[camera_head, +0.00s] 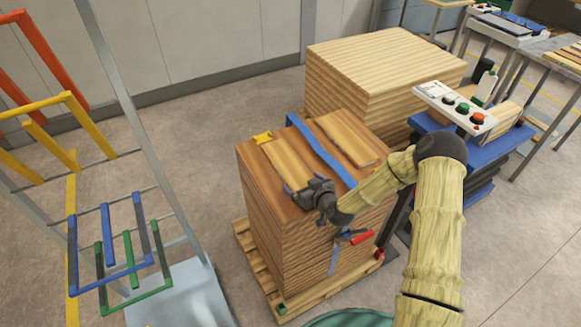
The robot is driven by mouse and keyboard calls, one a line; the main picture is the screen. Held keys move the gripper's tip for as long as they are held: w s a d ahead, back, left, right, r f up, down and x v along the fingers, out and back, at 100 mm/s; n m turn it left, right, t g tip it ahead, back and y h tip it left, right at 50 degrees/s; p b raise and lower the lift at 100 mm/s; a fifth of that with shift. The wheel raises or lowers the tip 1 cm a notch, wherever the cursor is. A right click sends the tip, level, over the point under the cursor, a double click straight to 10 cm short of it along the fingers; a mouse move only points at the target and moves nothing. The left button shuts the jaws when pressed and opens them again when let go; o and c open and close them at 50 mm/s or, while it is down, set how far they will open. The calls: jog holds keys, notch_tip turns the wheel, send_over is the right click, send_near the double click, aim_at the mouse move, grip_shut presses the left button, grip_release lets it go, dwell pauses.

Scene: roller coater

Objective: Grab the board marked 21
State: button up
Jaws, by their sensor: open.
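Two loose wooden boards lie on top of a tall wood stack (256,205), a left board (281,160) and a right board (347,136). No number can be read on either, so I cannot tell which is marked 21. My gripper (298,193) is open at the near end of the left board and hides part of that end. I cannot tell whether the fingers touch the board or are just above it. No board is seen held between the fingers.
A blue strap (322,151) runs between the boards. A yellow piece (263,138) sits at the stack's far-left corner. A clamp with a red handle (360,238) is on the stack's side. A larger wood stack (385,60) stands behind, a button panel (456,108) right, a coloured rack (105,250) left.

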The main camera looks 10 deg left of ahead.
jog(key=shift+w+a+f, duration=0.1)
jog(key=shift+w+a, duration=0.05)
dwell(0.4)
jog(key=c, duration=1)
jog(key=shift+c, duration=0.2)
notch_tip(320, 180, up, 10)
jog(key=b, duration=0.2)
